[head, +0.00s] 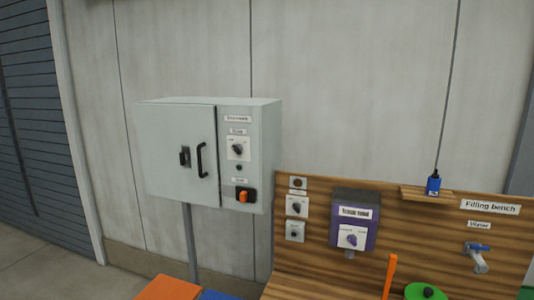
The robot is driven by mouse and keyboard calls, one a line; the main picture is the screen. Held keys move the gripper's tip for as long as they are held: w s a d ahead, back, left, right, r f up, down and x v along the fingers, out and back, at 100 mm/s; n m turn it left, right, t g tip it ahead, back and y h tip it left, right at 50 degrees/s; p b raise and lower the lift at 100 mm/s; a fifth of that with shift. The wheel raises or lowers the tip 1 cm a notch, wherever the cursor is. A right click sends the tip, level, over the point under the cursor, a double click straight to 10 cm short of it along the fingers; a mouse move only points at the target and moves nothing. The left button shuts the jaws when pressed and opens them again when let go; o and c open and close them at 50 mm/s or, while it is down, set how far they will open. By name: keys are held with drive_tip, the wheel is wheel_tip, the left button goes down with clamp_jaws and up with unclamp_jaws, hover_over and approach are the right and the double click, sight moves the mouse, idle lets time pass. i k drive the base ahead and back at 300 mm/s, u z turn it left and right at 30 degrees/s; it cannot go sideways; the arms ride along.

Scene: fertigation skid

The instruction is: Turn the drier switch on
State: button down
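A pale grey cabinet (180,150) hangs on the wall left of centre, its door closed. Its right panel has a rotary knob (238,149) on a white plate, a small dark round part below it, and an orange switch (243,196) in a black housing. Small labels sit above these controls, too small to read surely, so I cannot tell which one is the drier switch. On the bench backboard are more controls: a white-plated knob (297,206), a lower white plate (295,231), and a purple box (354,222) with a purple knob. My gripper is not in view.
The wooden bench (450,240) labelled "Filling bench" fills the lower right, with a blue-handled tap (477,257), a green round item (425,292) and an upright orange piece (389,276). A blue item (433,186) stands on a small shelf. Floor shows at lower left.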

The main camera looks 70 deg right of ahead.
sight(238, 149)
drive_tip(key=z, duration=0.95)
drive_tip(key=k, duration=0.8)
drive_tip(key=u, duration=0.85)
drive_tip(key=i, duration=1)
drive_tip(key=u, duration=0.1)
